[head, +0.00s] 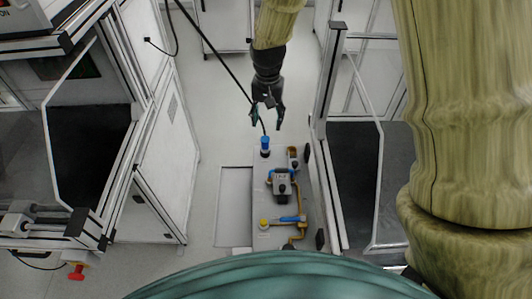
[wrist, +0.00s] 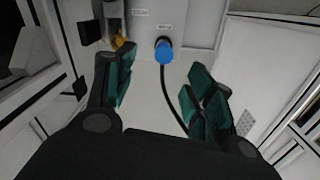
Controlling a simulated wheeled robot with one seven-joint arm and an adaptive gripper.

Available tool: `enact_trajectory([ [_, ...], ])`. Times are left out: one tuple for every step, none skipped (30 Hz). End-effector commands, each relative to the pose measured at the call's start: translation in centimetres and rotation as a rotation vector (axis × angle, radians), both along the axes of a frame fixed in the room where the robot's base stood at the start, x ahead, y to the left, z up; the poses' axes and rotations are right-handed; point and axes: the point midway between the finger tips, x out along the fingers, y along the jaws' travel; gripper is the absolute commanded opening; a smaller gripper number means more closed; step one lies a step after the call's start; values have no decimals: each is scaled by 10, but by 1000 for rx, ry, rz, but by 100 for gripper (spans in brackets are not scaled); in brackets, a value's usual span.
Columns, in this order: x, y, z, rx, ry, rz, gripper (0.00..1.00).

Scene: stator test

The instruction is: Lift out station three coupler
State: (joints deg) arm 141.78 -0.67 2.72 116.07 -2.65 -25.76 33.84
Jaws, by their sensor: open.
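A blue coupler (head: 265,142) with a black hose stands at the far end of a grey panel unit (head: 262,185). It also shows in the wrist view (wrist: 163,51), upper middle, below a small label too small to read. My gripper (head: 267,116) is open and empty, just beyond the coupler in the head view. In the wrist view my gripper (wrist: 162,82) has its green-padded fingers spread, with the coupler seen between and beyond them, apart from both. Whether this is station three cannot be read.
A black hose (head: 216,58) runs from the top down to the coupler, passing by my gripper. The unit carries a grey block (head: 282,184), a blue-handled valve (head: 290,219) and a yellow knob (head: 264,222). Framed machines stand on both sides. Bare floor (head: 214,120) lies left.

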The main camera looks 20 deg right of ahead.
Motion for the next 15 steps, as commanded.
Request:
enact_trajectory([
  [0,0,-6,0,-1,0,54],
  [0,0,-7,0,0,0,54],
  [0,0,-7,0,0,0,54],
  [0,0,-8,0,0,0,54],
  [0,0,-10,0,0,0,54],
  [0,0,-12,0,1,0,54],
  [0,0,-14,0,1,0,54],
  [0,0,-17,0,1,0,54],
  [0,0,-21,0,1,0,54],
  [0,0,-25,0,2,-1,54],
  [0,0,-29,-1,3,-1,54],
  [0,0,-34,0,2,0,54],
  [0,0,-38,0,1,0,54],
  [0,0,-42,0,1,0,54],
  [0,0,-46,0,2,0,54],
])
